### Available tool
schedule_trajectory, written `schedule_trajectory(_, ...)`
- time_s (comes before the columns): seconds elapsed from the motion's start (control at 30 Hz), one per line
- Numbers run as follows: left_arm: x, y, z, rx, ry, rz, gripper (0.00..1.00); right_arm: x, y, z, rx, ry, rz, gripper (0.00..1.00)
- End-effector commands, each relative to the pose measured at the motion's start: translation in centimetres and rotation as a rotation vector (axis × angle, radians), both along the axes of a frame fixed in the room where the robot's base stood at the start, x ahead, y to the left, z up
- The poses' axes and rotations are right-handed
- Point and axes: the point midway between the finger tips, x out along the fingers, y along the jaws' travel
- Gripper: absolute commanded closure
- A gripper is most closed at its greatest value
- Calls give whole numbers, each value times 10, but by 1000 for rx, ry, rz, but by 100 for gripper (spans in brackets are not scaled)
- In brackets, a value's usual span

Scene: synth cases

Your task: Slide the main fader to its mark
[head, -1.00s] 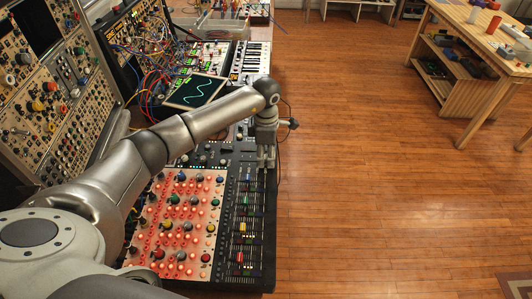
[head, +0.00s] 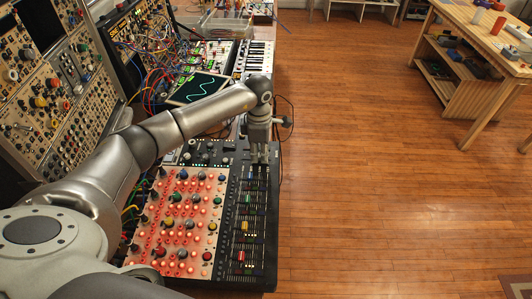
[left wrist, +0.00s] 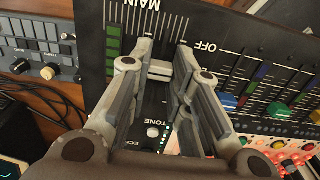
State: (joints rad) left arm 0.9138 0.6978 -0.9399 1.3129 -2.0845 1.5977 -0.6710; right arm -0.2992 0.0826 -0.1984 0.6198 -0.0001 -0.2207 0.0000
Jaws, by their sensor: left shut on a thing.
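The mixing console (head: 271,228) lies on the bench with a row of faders along its right side. My left gripper (head: 259,158) reaches down to the far part of that fader strip. In the left wrist view, my left gripper (left wrist: 162,58) is shut on the pale grey main fader (left wrist: 159,69), its cap between the two fingertips. The MAIN label (left wrist: 140,6), upside down there, and a scale of white lines (left wrist: 165,22) lie past the fingertips. I cannot tell which line is the mark. The cap is hidden in the head view. My right gripper is not in view.
Coloured fader caps (head: 244,226) and a knob panel lit red (head: 180,215) are close to the left arm. A tilted screen (head: 200,88), cables and a keyboard (head: 258,58) stand beyond. The wooden floor at right is clear up to a wooden table (head: 500,45).

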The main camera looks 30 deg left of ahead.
Motion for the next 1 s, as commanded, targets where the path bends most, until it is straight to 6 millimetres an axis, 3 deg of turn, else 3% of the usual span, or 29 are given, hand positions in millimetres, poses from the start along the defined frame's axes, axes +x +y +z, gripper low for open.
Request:
schedule_trajectory(0.17,1,-1,1,-1,-2,0,100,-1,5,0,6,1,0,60)
schedule_trajectory(0.2,1,-1,1,-1,-2,0,79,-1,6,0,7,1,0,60)
schedule_trajectory(0.37,1,-1,1,-1,-2,0,59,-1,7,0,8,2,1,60)
schedule_trajectory(0.73,1,-1,5,-1,-3,0,59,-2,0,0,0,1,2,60)
schedule_trajectory(0.87,2,-1,23,-1,-5,0,59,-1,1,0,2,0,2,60)
schedule_trajectory(1.0,2,0,53,0,-7,-1,59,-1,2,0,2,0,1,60)
